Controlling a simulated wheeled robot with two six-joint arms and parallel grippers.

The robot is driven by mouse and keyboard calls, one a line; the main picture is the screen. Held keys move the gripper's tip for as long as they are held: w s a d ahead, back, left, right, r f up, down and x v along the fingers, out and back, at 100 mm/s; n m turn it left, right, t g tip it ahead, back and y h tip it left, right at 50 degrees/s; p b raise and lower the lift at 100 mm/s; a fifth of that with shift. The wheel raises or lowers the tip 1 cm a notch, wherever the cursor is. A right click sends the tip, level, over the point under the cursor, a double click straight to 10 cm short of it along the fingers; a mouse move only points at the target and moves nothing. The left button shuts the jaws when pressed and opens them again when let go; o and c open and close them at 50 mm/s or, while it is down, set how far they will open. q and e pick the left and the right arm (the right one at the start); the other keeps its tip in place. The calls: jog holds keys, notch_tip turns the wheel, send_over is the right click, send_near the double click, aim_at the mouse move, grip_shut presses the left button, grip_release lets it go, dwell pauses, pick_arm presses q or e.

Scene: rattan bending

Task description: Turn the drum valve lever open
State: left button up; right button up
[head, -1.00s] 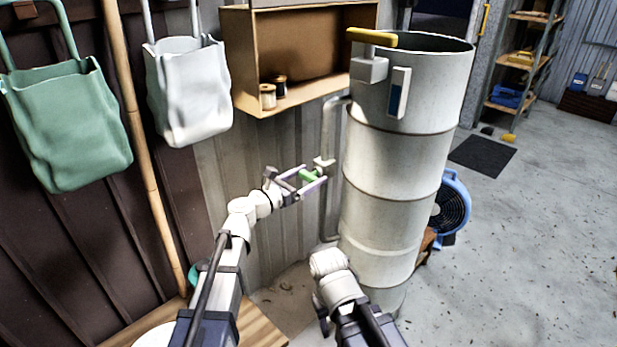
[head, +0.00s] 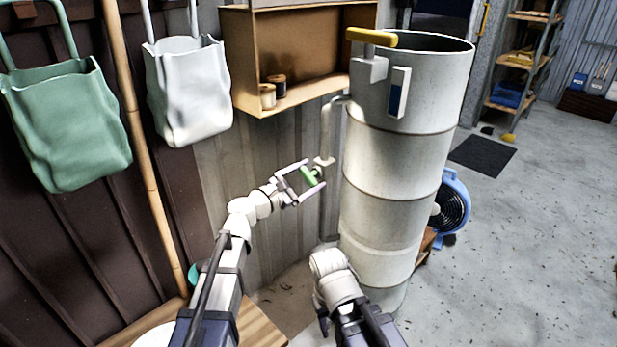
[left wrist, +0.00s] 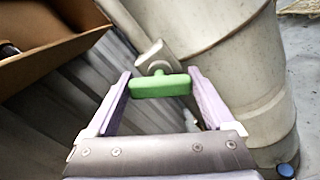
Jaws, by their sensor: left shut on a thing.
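The valve lever is a short green handle (head: 310,176) on a pale valve on the pipe beside the drum (head: 395,170). In the head view it slants down to the right. My left gripper (head: 309,179) has one finger at each end of the lever and is shut on it. In the left wrist view the lever (left wrist: 160,86) lies crosswise between the two lilac fingers (left wrist: 160,95), with the pale valve body (left wrist: 155,58) just behind it. My right arm ends low in front of the drum; its fingers do not show.
The pipe (head: 328,130) runs close along the drum's left side. A wooden shelf box (head: 240,60) with two spools hangs above left. Two bags hang on the left wall. A blue fan (head: 453,205) stands behind the drum. Open floor lies at right.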

pick_arm(q)
jog(key=m, duration=0.5)
jog(key=shift+m, duration=0.4)
jog(key=m, duration=0.5)
jog(key=shift+f+m, duration=0.15)
jog(key=shift+m, duration=0.15)
jog(key=shift+s, duration=0.1)
jog(key=o, duration=1.1)
jog(key=v, duration=0.7)
jog(key=shift+s+a, duration=0.3)
